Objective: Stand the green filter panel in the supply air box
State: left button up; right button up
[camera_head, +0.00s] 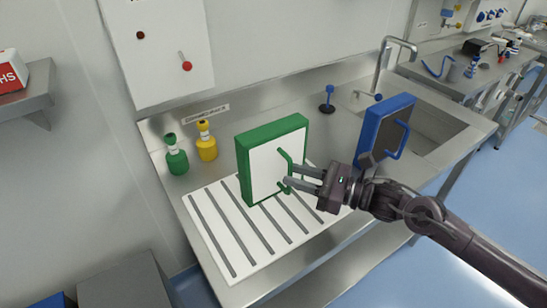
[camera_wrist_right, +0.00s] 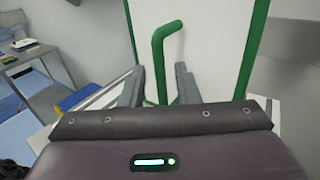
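The green filter panel (camera_head: 272,158) has a green frame, a white face and a green bar handle (camera_head: 286,170). It stands upright on a white slotted board (camera_head: 228,237) on the steel counter. My right gripper (camera_head: 290,177) is at the panel's face, its fingers open. In the right wrist view, the handle (camera_wrist_right: 158,60) rises between the two spread fingers (camera_wrist_right: 159,86), with a gap visible on each side. My left gripper is out of view. I cannot pick out a supply air box for certain.
A blue-framed panel (camera_head: 386,130) with a dark face stands to the right by the sink (camera_head: 432,125). A green bottle (camera_head: 176,158) and a yellow bottle (camera_head: 206,143) stand at the back left. A faucet (camera_head: 385,62) rises behind. The board's front left is bare.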

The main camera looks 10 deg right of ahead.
jog(key=shift+x, duration=1.15)
jog(key=shift+d, duration=0.1)
grip_shut()
jog(key=shift+r, duration=0.1)
